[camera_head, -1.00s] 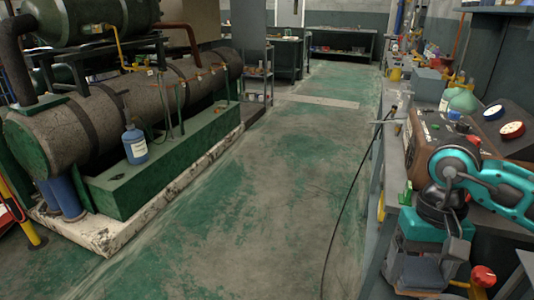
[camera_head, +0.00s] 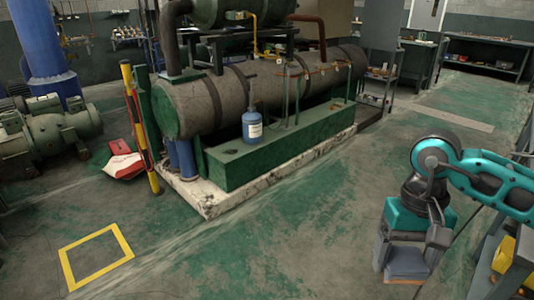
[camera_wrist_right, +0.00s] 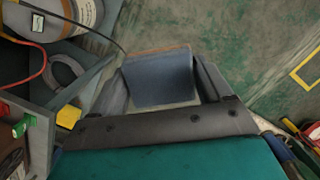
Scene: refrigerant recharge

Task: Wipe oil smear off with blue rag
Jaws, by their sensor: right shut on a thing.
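My right gripper (camera_head: 408,258) is at the lower right of the head view, held up in front of the floor. It is shut on a folded blue-grey cloth, the blue rag (camera_wrist_right: 160,80), which shows between the two fingers in the right wrist view. The rag's lower edge hangs below the fingers in the head view. My left gripper is in neither view. I cannot pick out the oil smear for certain among the stains on the floor and machine.
A large insulated cylinder (camera_head: 215,102) stands over a green base (camera_head: 270,154) on a pale plinth, with a blue bottle (camera_head: 252,130) on it. Open floor lies ahead, with a yellow square (camera_head: 70,272).

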